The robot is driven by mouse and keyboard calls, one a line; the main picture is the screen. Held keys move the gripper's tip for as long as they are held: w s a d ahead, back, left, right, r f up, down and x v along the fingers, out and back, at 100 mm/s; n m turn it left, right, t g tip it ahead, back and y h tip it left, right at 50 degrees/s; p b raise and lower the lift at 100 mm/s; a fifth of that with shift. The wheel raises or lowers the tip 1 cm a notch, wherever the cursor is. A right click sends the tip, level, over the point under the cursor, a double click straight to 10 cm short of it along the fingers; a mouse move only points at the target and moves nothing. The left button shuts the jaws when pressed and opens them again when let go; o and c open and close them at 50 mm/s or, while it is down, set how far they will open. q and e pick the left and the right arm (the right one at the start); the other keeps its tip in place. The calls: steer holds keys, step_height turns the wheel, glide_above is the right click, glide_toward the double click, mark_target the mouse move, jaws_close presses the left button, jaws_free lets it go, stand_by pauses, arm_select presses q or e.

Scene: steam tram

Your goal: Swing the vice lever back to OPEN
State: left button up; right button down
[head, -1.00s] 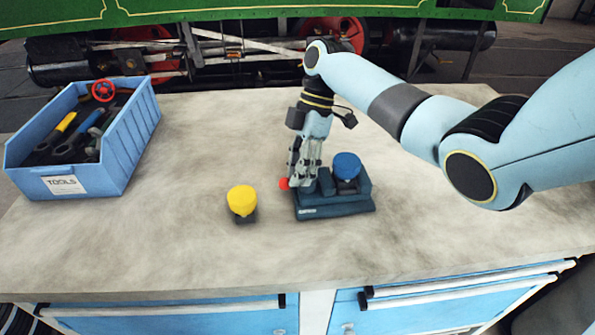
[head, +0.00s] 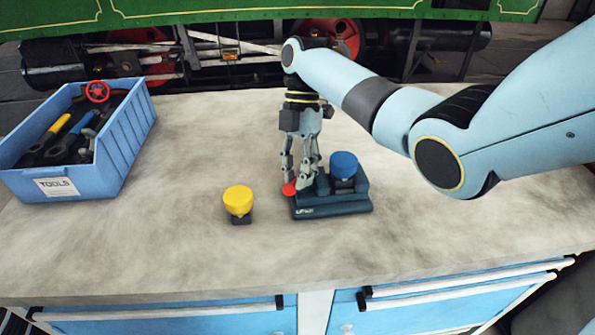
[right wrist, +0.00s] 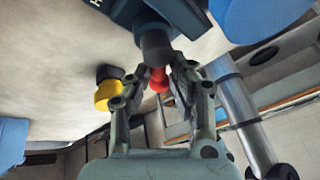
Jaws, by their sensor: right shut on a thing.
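The dark blue vice (head: 335,207) sits on the bench, with a round blue piece (head: 343,164) at its top. Its lever ends in a red knob (head: 289,189) at the vice's left side. My right gripper (head: 298,180) reaches down from above and is shut on the lever at this knob. In the right wrist view the red knob (right wrist: 158,80) shows between the fingertips, beside a dark cylindrical part (right wrist: 156,45). The OPEN mark cannot be made out. My left gripper is not in view.
A yellow-topped piece (head: 238,201) stands on the bench just left of the vice. A blue tool box (head: 110,165) with several tools stands at the far left. The bench top (head: 190,240) between and in front of them is clear.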

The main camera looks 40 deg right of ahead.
steer(key=shift+w+r, duration=0.2)
steer(key=c, duration=1.3)
jaws_free()
steer(key=shift+o, duration=0.2)
steer(key=shift+f, duration=0.15)
steer(key=shift+s, duration=0.1)
